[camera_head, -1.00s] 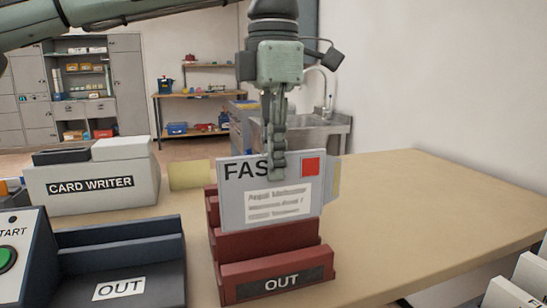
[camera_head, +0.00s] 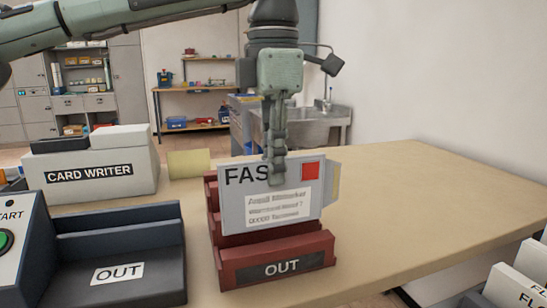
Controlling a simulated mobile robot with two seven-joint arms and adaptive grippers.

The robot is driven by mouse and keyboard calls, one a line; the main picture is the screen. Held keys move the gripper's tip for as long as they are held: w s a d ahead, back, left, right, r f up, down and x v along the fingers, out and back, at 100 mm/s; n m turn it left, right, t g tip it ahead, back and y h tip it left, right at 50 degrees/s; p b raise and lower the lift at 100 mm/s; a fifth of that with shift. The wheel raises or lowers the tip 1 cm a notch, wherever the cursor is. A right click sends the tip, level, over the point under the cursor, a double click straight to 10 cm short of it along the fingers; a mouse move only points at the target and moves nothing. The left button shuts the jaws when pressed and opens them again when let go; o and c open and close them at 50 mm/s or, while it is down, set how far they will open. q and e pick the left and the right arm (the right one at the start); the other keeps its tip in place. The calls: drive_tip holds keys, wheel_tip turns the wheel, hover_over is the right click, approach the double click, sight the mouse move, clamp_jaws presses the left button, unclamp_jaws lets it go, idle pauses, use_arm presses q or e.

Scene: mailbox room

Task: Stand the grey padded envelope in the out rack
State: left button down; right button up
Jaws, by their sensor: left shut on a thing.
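The grey padded envelope (camera_head: 236,205) has "FAS" lettering, a red square and a white address label. It is upright, facing me, at the red out rack (camera_head: 240,277). Its lower edge meets a middle step of the rack; I cannot tell how deep it sits in a slot. My left gripper (camera_head: 277,180) points down from above and is shut on the envelope's top edge, covering part of the lettering. My right gripper is not in view.
A dark tray (camera_head: 165,283), also marked OUT, stands left of the rack. The card writer (camera_head: 78,182) is behind it. Pale yellow pieces (camera_head: 188,163) show beside the envelope. The table (camera_head: 430,200) is clear on the right; white labelled items (camera_head: 515,285) stand lower right.

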sight(273, 225)
use_arm(q)
drive_tip(key=shift+f+b, duration=0.3)
drive_tip(key=shift+f, duration=0.4)
drive_tip(key=shift+f+b, duration=1.45)
drive_tip(key=shift+f, duration=0.9)
drive_tip(key=c, duration=1.5)
unclamp_jaws()
drive_tip(key=shift+c, duration=0.2)
drive_tip(key=shift+r, duration=0.1)
